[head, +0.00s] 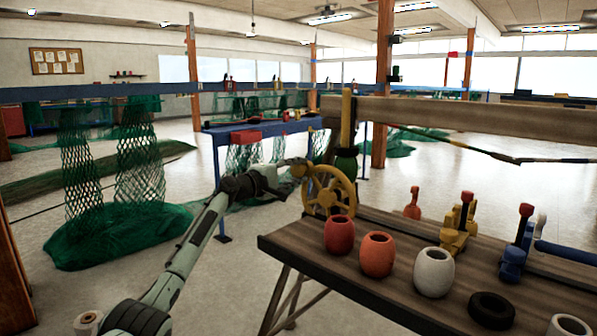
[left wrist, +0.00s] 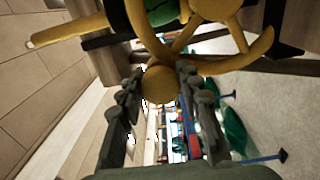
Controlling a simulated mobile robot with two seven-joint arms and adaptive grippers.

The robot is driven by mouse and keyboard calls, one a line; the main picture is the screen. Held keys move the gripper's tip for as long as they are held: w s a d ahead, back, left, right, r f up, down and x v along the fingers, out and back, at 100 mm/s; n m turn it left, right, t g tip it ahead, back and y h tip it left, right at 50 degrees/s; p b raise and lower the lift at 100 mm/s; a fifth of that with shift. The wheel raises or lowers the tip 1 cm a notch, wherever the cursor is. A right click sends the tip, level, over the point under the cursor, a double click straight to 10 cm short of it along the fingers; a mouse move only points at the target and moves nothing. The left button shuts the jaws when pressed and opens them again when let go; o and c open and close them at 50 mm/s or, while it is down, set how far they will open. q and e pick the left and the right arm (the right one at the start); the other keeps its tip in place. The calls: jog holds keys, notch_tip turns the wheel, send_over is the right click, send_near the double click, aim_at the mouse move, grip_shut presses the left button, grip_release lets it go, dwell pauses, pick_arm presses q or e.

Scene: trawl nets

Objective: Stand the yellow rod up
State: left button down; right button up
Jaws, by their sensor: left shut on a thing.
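The yellow rod (head: 346,118) stands about upright against the wooden beam in the head view, above a dark green rounded part (head: 346,163). In the left wrist view the yellow rod (left wrist: 68,29) runs in from the upper left, with a dark collar near it. A yellow spoked handwheel (head: 331,190) stands by the bench's far left corner; its rim also fills the top of the left wrist view (left wrist: 262,48). My left gripper (head: 289,173) is shut on the wheel's yellow knob (left wrist: 160,84), at the wheel's upper left. My right gripper is not in view.
The wooden bench (head: 390,275) holds red, orange and white pots, a black ring and several coloured fittings. A thick wooden beam (head: 450,121) crosses above its far side. A blue table (head: 222,140) and green nets (head: 125,222) stand beyond.

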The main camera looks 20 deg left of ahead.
pick_arm(q)
jog(key=shift+a, duration=0.2)
jog(key=c, duration=1.2)
grip_release()
jog(key=shift+o, duration=0.8)
jog(key=shift+d, duration=0.1)
jog(key=v, duration=1.2)
